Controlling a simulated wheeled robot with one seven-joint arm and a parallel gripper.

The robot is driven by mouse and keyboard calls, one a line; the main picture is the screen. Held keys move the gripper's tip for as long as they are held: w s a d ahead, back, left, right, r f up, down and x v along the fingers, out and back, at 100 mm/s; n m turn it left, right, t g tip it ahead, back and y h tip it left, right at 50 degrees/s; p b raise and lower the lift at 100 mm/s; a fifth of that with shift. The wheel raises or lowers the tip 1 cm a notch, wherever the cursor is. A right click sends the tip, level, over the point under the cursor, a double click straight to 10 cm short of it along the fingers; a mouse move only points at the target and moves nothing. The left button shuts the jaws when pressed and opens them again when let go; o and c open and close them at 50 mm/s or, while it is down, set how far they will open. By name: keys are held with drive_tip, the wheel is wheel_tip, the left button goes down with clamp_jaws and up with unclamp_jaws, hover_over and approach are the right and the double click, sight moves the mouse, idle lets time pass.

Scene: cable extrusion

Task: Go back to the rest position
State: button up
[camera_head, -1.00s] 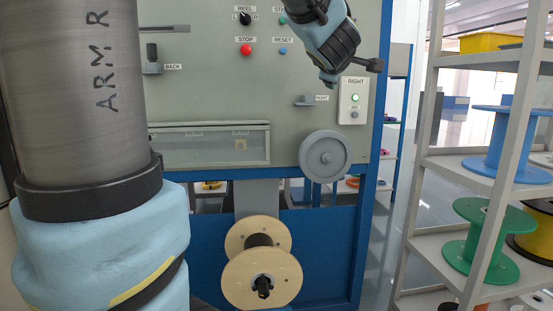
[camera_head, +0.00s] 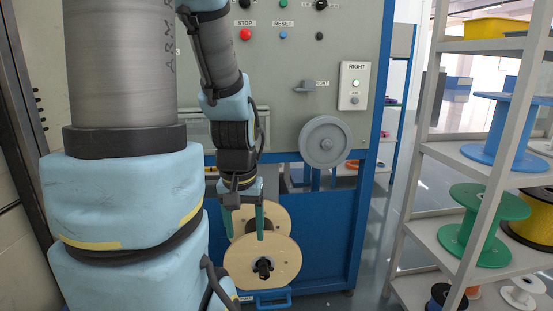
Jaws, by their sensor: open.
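My gripper (camera_head: 243,222) points down in front of the machine, left of the middle of the picture. Its two green-tipped fingers are apart, with nothing seen between them. The fingers overlap the wooden reel (camera_head: 262,263) at the machine's foot in the picture; I cannot tell whether they touch it. The reel's front flange and dark hub show, and its rear flange is partly hidden behind the gripper. My arm hangs down from the top and hides part of the machine's panel.
The machine panel (camera_head: 283,105) has a red stop button (camera_head: 245,34), a RIGHT box (camera_head: 354,86) and a grey handwheel (camera_head: 325,142). A shelf rack on the right holds a blue spool (camera_head: 503,130) and a green spool (camera_head: 482,222). Floor shows between machine and rack.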

wheel_tip(320, 180, up, 19)
drive_tip(key=p, duration=1.8)
drive_tip(key=shift+r, duration=0.2)
